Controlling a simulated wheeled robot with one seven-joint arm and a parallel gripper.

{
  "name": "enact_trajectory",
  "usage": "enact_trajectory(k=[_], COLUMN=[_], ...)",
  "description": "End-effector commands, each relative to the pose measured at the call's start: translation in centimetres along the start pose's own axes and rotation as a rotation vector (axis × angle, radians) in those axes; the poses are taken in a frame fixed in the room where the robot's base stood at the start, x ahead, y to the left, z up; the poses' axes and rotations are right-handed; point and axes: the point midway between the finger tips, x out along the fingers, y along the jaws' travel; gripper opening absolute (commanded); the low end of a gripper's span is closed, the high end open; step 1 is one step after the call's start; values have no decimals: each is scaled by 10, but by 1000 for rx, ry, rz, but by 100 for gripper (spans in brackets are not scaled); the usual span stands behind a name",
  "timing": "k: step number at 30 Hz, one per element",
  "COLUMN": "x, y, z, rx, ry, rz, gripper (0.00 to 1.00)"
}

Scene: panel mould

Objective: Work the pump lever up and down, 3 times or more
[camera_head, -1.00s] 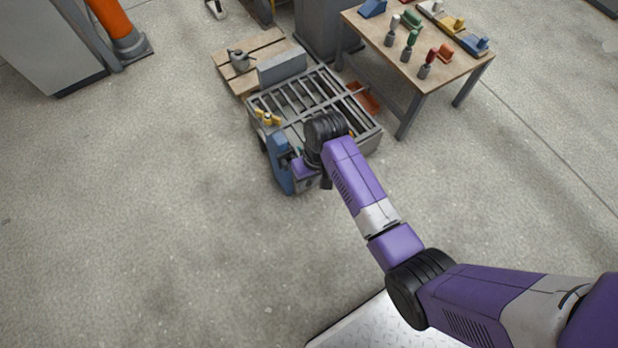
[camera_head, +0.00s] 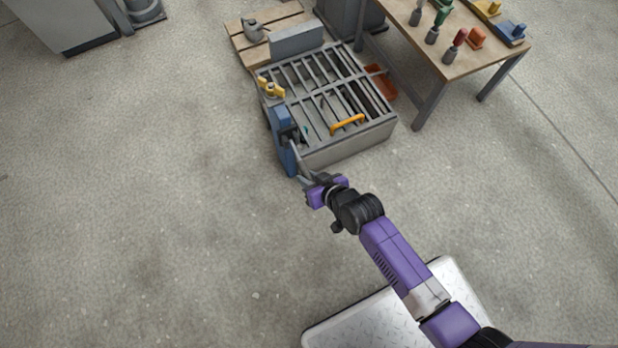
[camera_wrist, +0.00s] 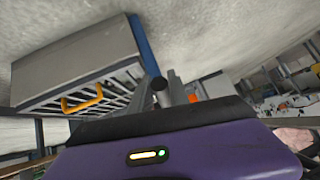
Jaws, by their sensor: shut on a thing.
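The pump is a blue upright body (camera_head: 284,138) at the near left corner of the grey slatted mould frame in the head view. Its grey lever (camera_head: 298,160) slants from the body down toward me. My gripper (camera_head: 312,186) is shut on the outer end of the lever, low and clear of the frame. In the wrist view a dark round end (camera_wrist: 160,84), which looks like the lever's tip, shows between the grey fingers. The purple gripper body hides the rest of the grip there.
The slatted frame (camera_head: 370,134) carries an orange handle (camera_head: 347,124) and a yellow fitting (camera_head: 270,88). A wooden table (camera_head: 455,72) with tools stands at the right. A pallet (camera_head: 240,40) with a grey can (camera_head: 252,30) lies behind. The floor to the left is clear.

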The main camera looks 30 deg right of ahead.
Motion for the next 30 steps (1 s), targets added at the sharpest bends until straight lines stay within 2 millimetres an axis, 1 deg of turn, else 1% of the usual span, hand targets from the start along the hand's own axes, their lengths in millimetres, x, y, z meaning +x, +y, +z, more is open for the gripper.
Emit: enact_trajectory(k=[1, 9, 18, 30], x=[9, 22, 27, 28], y=[3, 6, 7, 7], z=[9, 13, 12, 10], rx=[-4, -27, -39, -41], ry=[27, 156, 227, 240], rz=[-2, -14, -22, -23], gripper=[0, 0, 0, 0])
